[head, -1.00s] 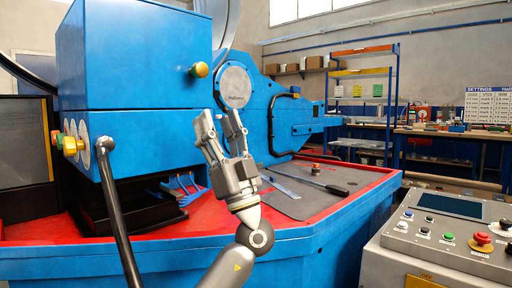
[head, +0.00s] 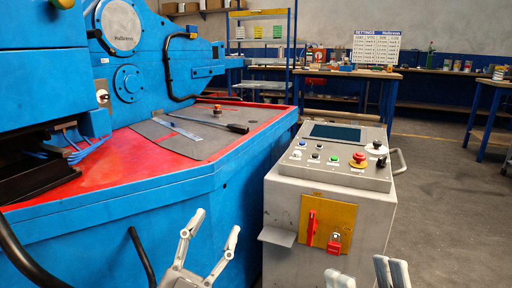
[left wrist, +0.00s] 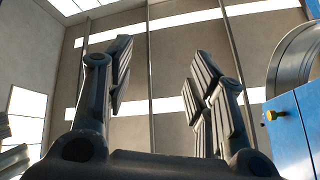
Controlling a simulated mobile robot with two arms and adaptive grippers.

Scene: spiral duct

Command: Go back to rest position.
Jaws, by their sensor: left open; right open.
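My left gripper (head: 210,236) is low in the middle of the head view, in front of the blue machine's side. Its two fingers point up and stand apart, with nothing between them. In the left wrist view the same fingers (left wrist: 155,85) are spread open and empty against the wall and windows. My right gripper (head: 368,276) shows only its fingertips at the bottom edge of the head view, in front of the control console. Its fingers are apart, and the rest of it is cut off by the frame.
The blue machine (head: 235,185) with a red top (head: 130,150) fills the left. A grey control console (head: 330,220) stands right of centre, with a red emergency button (head: 358,159) and a padlock (head: 334,243). Workbenches (head: 350,75) line the back. Grey floor (head: 445,200) is clear at right.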

